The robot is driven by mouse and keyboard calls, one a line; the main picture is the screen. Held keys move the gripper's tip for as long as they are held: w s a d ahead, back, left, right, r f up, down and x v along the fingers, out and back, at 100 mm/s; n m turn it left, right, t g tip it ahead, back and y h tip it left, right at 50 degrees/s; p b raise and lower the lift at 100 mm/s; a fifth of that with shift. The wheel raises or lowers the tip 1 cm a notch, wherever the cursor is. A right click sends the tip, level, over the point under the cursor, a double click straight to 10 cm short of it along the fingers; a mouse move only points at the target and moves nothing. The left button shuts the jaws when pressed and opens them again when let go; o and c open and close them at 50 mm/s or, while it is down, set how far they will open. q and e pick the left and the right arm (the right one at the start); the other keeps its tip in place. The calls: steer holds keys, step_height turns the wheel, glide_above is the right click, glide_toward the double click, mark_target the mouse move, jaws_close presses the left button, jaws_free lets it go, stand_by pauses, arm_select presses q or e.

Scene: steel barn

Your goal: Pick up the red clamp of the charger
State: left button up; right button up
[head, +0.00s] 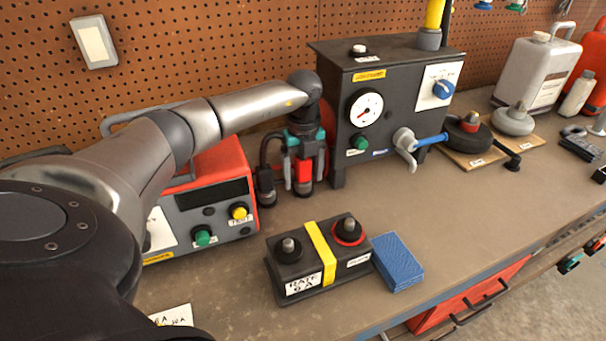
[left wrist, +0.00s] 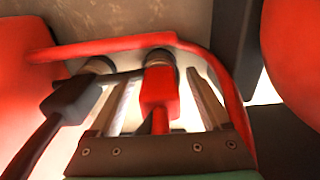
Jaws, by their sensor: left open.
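The red clamp (head: 304,171) stands upright at the right side of the red and black charger (head: 205,198). My left gripper (head: 304,186) points down over it, open, with a finger on either side. In the left wrist view the red clamp (left wrist: 158,88) sits between the open fingers (left wrist: 162,82), with a gap visible on each side. The black clamp (head: 265,184) stands just left of it; it also shows in the left wrist view (left wrist: 76,98), outside the fingers. The red clamp's lower end is partly hidden. My right gripper is not in view.
A black gauge box (head: 385,110) stands close to the right of my left gripper. A battery (head: 296,272) with a yellow strap and a blue block (head: 398,261) lie in front. The bench (head: 460,215) is clear to the right of them. A pegboard (head: 200,45) stands behind.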

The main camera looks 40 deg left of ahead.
arm_select(q)
jaws_close()
stand_by(0.7)
